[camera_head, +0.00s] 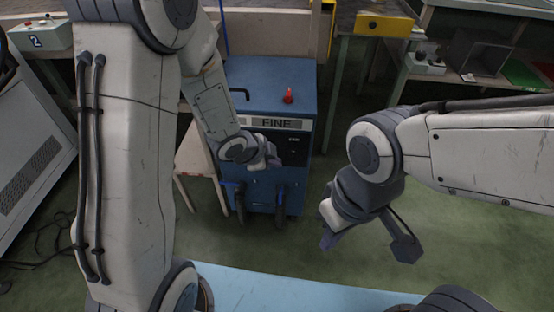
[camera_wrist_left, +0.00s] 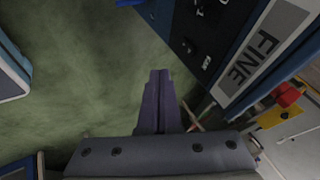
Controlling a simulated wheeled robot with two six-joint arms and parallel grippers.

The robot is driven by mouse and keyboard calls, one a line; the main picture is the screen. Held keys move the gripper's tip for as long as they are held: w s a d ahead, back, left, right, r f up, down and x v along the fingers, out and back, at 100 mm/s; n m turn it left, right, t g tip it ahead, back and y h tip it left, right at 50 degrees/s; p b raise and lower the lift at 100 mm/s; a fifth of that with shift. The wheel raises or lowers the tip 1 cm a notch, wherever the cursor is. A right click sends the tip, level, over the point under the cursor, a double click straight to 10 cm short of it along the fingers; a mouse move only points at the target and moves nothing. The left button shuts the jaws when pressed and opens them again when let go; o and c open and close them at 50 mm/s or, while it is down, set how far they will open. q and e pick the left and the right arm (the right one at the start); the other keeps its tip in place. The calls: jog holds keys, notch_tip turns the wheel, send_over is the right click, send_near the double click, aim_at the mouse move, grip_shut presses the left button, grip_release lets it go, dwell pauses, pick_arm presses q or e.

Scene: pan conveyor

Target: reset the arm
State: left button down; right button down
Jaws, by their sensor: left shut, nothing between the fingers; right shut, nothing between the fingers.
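My left gripper (camera_head: 272,158) hangs in front of the blue cabinet marked FINE in the head view. In the left wrist view its two dark fingers (camera_wrist_left: 158,100) lie together with nothing between them. My right gripper (camera_head: 328,238) is at the right of the middle in the head view, pointing down and left over the green floor. It is shut and holds nothing that I can see.
The blue cabinet (camera_head: 268,84) has a red knob (camera_head: 288,95) on top and also shows in the left wrist view (camera_wrist_left: 222,40). A light blue surface (camera_head: 270,290) is at the bottom. A shelf with a dark box (camera_head: 478,52) stands at the upper right. Green floor (camera_head: 320,185) lies open between.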

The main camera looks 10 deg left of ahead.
dwell(0.3)
pick_arm(q)
jog(key=s+d+r+n+g+y, duration=0.1)
jog(key=s+r+n+g, duration=0.2)
jog(key=s, duration=0.6)
jog(key=s+d+r+n+g+y+p, duration=0.1)
jog(key=s+d+r+n, duration=0.15)
jog(key=s+r, duration=0.45)
jog(key=s+d+r+n+g+y, duration=0.1)
jog(key=s+r+n+g, duration=0.2)
jog(key=s, duration=0.7)
notch_tip(320, 180, up, 28)
jog(key=p, duration=2.8)
jog(key=shift+w+a+t, duration=0.3)
jog(key=shift+w+t, duration=0.1)
jog(key=shift+w, duration=0.05)
jog(key=shift+f, duration=0.1)
